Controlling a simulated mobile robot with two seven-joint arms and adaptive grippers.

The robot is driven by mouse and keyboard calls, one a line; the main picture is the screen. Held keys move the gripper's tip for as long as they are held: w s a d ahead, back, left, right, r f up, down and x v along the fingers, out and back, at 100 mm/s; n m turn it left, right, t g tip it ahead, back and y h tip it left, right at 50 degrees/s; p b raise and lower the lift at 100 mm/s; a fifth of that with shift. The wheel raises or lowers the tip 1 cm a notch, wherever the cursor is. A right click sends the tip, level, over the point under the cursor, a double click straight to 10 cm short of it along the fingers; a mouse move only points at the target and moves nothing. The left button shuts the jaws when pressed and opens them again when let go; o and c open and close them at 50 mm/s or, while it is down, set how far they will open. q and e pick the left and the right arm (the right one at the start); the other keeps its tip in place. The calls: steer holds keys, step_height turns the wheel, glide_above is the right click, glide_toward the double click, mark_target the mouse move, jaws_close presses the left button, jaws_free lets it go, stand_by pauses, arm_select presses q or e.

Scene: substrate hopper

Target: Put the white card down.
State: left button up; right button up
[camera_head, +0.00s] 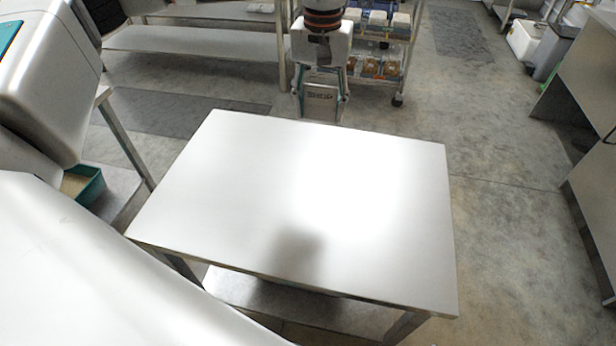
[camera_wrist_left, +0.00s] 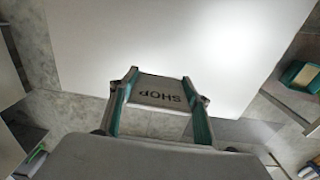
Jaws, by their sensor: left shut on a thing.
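My left gripper (camera_head: 320,112) is shut on the card, with a green-lined finger at each side edge. In the left wrist view the gripper (camera_wrist_left: 159,78) spans the card's width. In the head view the gripper and card appear at the far edge of the bare metal table (camera_head: 230,190). I cannot tell the height of the card above the tabletop. My right gripper is not in view.
The tabletop is empty, with a bright glare and a soft shadow. A wire cart (camera_head: 397,60) with several boxes stands behind the table. A teal tray (camera_head: 92,190) with beige contents sits at the left. A counter (camera_head: 596,200) stands at the right, across open floor.

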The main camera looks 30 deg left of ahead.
arm_select(q)
steer(key=b, duration=0.2)
glide_above(317, 179)
step_height(317, 179, down, 14)
steer(key=shift+r, duration=0.15)
steer(key=shift+f, duration=0.7)
step_height(317, 179, down, 4)
steer(key=shift+r, duration=0.25)
steer(key=shift+f, duration=0.1)
steer(key=shift+f, duration=0.15)
steer(key=o, duration=1)
